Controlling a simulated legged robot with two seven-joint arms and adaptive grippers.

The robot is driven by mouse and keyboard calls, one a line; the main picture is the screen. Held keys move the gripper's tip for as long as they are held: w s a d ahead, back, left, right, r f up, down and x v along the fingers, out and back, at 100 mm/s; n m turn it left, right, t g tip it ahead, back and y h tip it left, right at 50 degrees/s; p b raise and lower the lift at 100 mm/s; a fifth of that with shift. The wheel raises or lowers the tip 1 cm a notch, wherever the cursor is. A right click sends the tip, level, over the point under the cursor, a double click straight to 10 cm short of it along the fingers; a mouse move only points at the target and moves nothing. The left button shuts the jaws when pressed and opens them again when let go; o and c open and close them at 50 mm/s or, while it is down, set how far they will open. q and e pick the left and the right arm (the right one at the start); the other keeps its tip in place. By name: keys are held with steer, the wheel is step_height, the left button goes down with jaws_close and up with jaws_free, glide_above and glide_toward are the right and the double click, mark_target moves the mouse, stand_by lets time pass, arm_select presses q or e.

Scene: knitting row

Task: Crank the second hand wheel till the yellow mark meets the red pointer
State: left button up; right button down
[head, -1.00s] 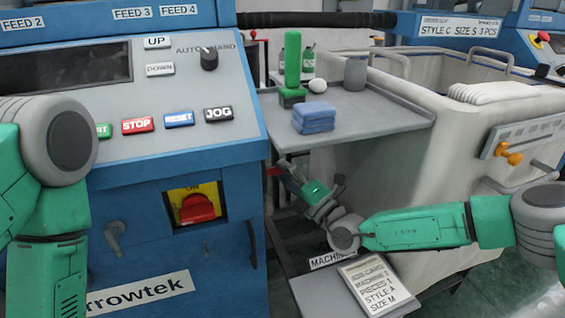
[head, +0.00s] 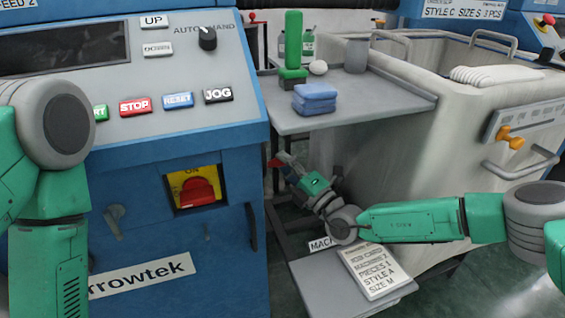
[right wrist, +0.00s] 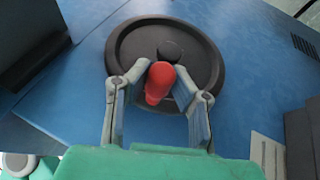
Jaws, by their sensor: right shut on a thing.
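In the right wrist view a round black hand wheel (right wrist: 126,45) is mounted on a blue panel, with a dark hub in its middle. Its red crank handle (right wrist: 158,82) sits between the two fingers of my right gripper (right wrist: 165,80), which is shut on it. In the head view my right gripper (head: 284,160) reaches in beside the blue machine's right side, below the grey shelf. A small bit of red shows at its tips; the wheel itself is hidden there. No yellow mark or red pointer can be made out. My left arm shows at the left edge, its gripper out of frame.
The blue machine (head: 150,230) has a red switch on a yellow plate (head: 198,190). A grey shelf (head: 370,112) with blue cloths (head: 314,98) overhangs my right gripper. A job card (head: 376,272) lies on a low tray, and a pale bin (head: 450,120) stands behind my right arm.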

steer(key=c, duration=1.4)
jaws_free()
steer(key=shift+s+f, duration=0.3)
steer(key=shift+f, duration=0.05)
steer(key=shift+d+r, duration=0.1)
steer(key=shift+r, duration=0.1)
steer(key=shift+d, duration=0.1)
steer(key=v, duration=1.2)
steer(key=shift+w+f, duration=0.1)
